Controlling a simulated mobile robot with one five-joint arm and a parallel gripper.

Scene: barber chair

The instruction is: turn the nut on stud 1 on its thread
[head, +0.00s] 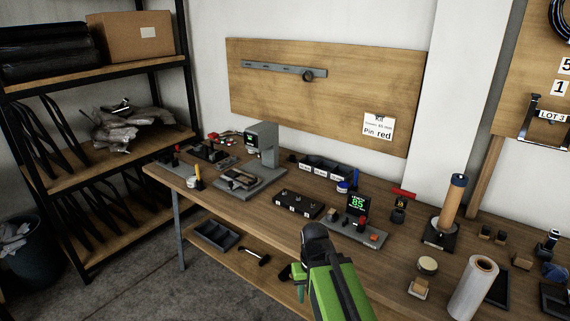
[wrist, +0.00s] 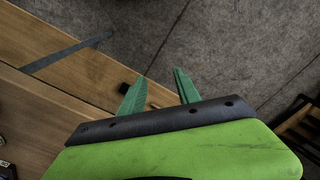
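A black block (head: 297,203) with several small white labels lies in the middle of the bench; its top details are too small to read. I cannot make out for sure which thing is stud 1 or its nut. My gripper (head: 298,283) is in front of the bench's near edge, apart from the block and nearer to me. In the wrist view my gripper (wrist: 160,76) has its two green fingers spread with nothing between them, so it is open. The floor and the bench edge are behind the fingers.
A grey machine (head: 263,143) stands behind left of the block. A device with a green "85" display (head: 358,204) stands to its right. A white roll (head: 473,288) and a wooden-handled post (head: 452,203) are farther right. A shelf (head: 222,250) below holds a tray.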

